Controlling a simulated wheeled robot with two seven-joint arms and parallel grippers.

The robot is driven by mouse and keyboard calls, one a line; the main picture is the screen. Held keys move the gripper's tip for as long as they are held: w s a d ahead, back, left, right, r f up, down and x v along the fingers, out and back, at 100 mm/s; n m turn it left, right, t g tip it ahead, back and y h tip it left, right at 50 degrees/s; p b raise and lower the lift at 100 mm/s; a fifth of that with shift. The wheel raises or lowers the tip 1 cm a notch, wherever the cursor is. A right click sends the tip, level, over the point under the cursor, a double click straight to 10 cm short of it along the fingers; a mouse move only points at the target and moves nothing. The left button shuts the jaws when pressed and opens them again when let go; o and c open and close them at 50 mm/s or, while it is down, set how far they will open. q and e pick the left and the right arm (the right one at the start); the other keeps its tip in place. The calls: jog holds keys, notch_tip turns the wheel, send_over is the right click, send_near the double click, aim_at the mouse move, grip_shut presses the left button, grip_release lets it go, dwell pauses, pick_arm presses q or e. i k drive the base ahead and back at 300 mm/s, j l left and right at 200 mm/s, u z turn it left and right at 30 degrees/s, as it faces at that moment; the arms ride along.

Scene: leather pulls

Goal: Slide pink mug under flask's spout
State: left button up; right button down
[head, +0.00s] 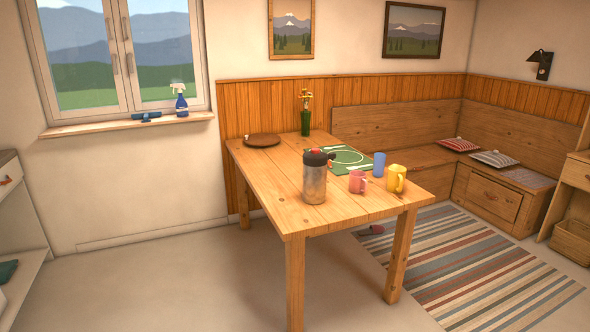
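The pink mug (357,182) stands upright on the wooden table (270,184), just right of the flask. The flask (315,184) is a steel body with a dark top and a red button, standing near the table's front left edge. Its dark spout (331,156) points right, toward the side where the pink mug stands. I cannot tell exactly how far the mug is from the point below the spout. Neither of my grippers shows in the head view.
A yellow mug (396,179) and a blue cup (379,164) stand right of the pink mug. A green placemat (347,158), a brown plate (262,140) and a green vase (305,124) are farther back. A corner bench (395,136) lies behind the table. Floor in front is clear.

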aim_at(358, 184)
jog(key=i, duration=2.4)
jog(key=z, duration=0.3)
